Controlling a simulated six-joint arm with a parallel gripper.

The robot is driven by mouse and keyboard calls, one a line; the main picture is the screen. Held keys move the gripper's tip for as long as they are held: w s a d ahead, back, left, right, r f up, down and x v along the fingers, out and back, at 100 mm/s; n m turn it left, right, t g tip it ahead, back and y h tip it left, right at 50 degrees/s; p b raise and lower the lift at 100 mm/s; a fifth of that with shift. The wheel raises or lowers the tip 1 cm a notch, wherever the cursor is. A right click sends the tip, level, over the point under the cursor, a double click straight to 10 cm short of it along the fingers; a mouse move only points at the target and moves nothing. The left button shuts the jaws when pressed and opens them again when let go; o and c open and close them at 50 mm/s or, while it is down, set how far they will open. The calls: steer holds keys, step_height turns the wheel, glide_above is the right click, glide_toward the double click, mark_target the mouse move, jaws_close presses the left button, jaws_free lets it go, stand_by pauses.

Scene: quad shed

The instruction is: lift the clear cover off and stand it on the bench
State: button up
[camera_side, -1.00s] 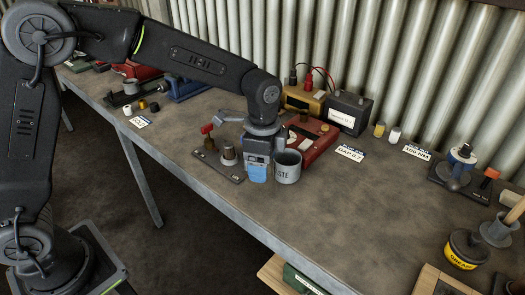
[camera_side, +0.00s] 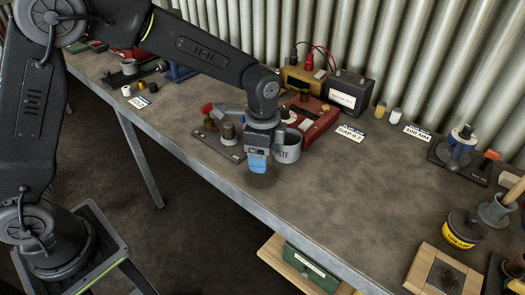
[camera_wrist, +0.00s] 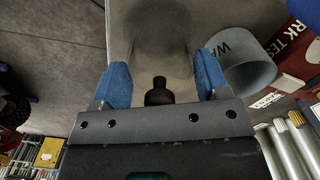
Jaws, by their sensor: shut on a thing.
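The clear cover (camera_wrist: 165,45) shows in the wrist view as a see-through, greyish rounded shape between the blue finger pads. My gripper (camera_wrist: 163,78) is shut on it. A dark knob (camera_wrist: 158,94) shows between the fingers; I cannot tell if it belongs to the cover. In the side view my gripper (camera_side: 257,167) points down over the bench (camera_side: 340,195), near its front edge. Below the pads only a faint dark patch shows, so I cannot tell whether the cover touches the bench.
A plate with posts and a red knob (camera_side: 206,108) is on the left. A red tester (camera_side: 318,117) lies behind the mug. The bench is bare to the right, up to the grease tin (camera_side: 462,229).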

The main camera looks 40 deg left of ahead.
steer(key=shift+f, duration=0.3)
steer(key=o, duration=1)
steer(key=shift+o, duration=0.2)
steer(key=shift+r, duration=3.05)
steer(key=shift+s+a+r, duration=0.1)
steer(key=shift+r, duration=0.05)
steer(key=s+a+r+n+t, duration=0.2)
steer(key=s+a+r+n, duration=0.35)
steer(key=s+r, duration=0.25)
steer(key=s+a+n+t, duration=0.1)
steer(key=s+a+n, duration=0.1)
steer(key=s, duration=0.4)
steer(key=s+a+n+t, duration=0.2)
steer(key=s+a+n, duration=0.1)
steer(key=s+n, duration=0.2)
steer(key=shift+s+a+r+t, duration=0.2)
steer(key=shift+s+a+t, duration=0.15)
steer(key=shift+s, duration=0.7)
